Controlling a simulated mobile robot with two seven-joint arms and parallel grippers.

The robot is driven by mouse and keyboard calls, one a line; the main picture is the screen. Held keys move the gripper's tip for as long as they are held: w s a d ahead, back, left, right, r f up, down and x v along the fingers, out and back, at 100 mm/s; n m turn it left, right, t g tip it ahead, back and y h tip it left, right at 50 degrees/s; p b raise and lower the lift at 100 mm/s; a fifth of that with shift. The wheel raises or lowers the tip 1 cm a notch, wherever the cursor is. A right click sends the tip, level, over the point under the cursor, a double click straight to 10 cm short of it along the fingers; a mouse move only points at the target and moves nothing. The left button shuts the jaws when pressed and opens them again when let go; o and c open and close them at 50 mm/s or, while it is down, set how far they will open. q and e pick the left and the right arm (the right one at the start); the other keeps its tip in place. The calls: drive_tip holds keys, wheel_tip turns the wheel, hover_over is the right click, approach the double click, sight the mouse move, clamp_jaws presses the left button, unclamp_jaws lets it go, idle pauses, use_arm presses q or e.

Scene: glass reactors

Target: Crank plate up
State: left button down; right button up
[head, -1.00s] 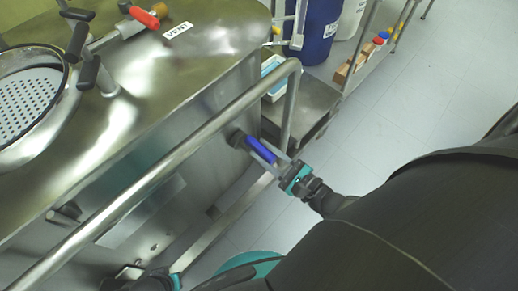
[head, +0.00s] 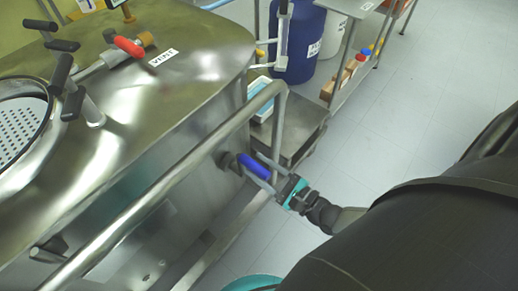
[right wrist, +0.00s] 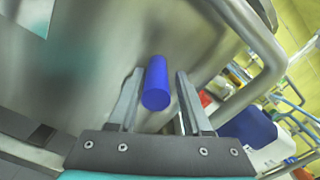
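The crank is on the side of the steel tank (head: 150,120). In the right wrist view the blue handle (right wrist: 156,83) stands between the two spread fingers, with a gap on each side. That gripper is open and holds nothing. No plate that the crank would raise can be made out. My left gripper is outside the head view.
A steel rail (head: 150,195) runs along the tank edge, close above the handle. A low metal stand (head: 292,135) is behind the rail's end. A blue drum (head: 298,45) and a shelf (head: 348,85) with small items are farther back. The floor (head: 400,110) at right is clear.

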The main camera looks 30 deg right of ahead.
drive_tip(key=shift+o, duration=0.8)
drive_tip(key=shift+a, duration=0.1)
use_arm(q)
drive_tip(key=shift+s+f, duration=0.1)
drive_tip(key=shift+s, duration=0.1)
use_arm(e)
drive_tip(key=shift+s+a, duration=0.1)
drive_tip(key=shift+s, duration=0.45)
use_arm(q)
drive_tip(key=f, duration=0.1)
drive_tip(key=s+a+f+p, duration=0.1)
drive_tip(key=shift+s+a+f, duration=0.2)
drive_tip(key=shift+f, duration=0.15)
use_arm(e)
drive_tip(key=v, duration=1.4)
drive_tip(key=shift+d, duration=0.25)
use_arm(q)
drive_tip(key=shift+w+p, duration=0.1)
drive_tip(key=shift+p, duration=0.2)
